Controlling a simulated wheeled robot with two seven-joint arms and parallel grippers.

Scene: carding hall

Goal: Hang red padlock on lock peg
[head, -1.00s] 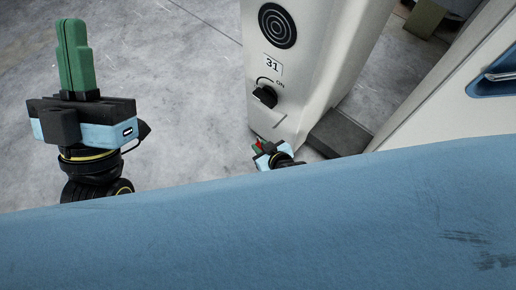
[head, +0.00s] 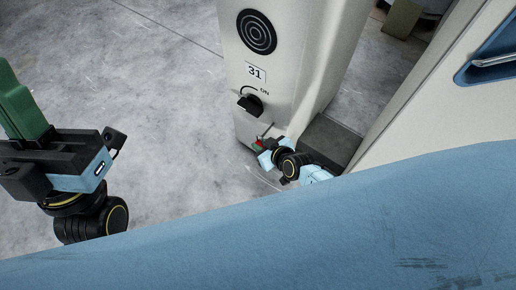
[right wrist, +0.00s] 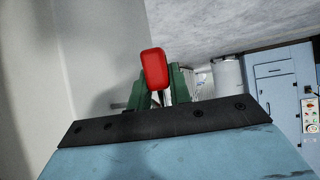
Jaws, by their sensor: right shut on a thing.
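The red padlock (right wrist: 154,68) is held between the green fingers of my right gripper (right wrist: 158,98) in the right wrist view. In the head view my right gripper (head: 262,148) is small, low beside the machine's white column, with a bit of red at its tip.
The white column (head: 290,60) carries a black rotary switch (head: 250,103) marked ON, a label 31 (head: 255,72) and a round vent. A blue surface (head: 300,225) fills the front. Grey floor lies open at left. Blue cabinets (right wrist: 280,85) stand behind.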

